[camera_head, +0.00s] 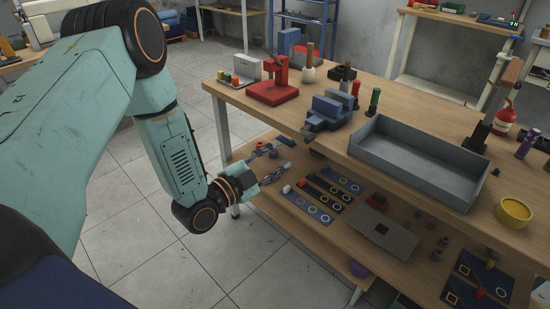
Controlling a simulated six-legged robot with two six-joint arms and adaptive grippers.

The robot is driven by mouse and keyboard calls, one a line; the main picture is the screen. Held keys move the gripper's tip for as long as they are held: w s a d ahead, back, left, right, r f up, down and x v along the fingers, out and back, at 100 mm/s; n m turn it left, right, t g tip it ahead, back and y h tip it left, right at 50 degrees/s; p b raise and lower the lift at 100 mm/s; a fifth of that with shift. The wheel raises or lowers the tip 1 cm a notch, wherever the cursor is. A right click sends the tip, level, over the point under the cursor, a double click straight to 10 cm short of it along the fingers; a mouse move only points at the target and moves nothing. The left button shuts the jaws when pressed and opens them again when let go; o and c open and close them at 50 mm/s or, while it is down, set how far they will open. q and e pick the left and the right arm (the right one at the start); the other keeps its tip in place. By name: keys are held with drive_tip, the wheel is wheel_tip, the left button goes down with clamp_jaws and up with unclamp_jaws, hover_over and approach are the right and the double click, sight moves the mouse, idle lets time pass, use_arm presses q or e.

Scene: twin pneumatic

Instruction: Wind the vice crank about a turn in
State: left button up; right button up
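The blue vice (332,110) stands on the wooden bench near its front edge. Its dark crank end (311,133) shows low at the front left of the vice, small and hard to make out. My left gripper (281,159) is in front of the bench, below and to the left of the crank, and apart from it. Its two fingers are spread with nothing visible between them. My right gripper is not in view.
A grey open tray (418,168) lies right of the vice, with a yellow bowl (513,212) beyond. A red press (274,88) stands to the left. The wooden bench (235,97) has a lower shelf holding blue strips (309,205). The tiled floor left is clear.

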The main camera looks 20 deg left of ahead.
sight(306, 142)
use_arm(q)
drive_tip(key=w+d+n+b, duration=0.1)
drive_tip(key=w+n+b, duration=0.1)
drive_tip(key=w+b, duration=0.1)
drive_tip(key=w+d+n+b, duration=0.1)
drive_tip(key=w+n+b, duration=0.1)
drive_tip(key=w+b, duration=0.1)
drive_tip(key=w+d+f+n+b, duration=0.1)
drive_tip(key=w+n+b, duration=0.1)
drive_tip(key=b, duration=0.3)
drive_tip(key=shift+w+d+n, duration=0.25)
drive_tip(key=shift+w+n, duration=0.05)
drive_tip(key=shift+w, duration=0.1)
drive_tip(key=shift+w+d+r, duration=0.1)
drive_tip(key=shift+w+d, duration=0.15)
drive_tip(key=shift+w, duration=0.45)
clamp_jaws()
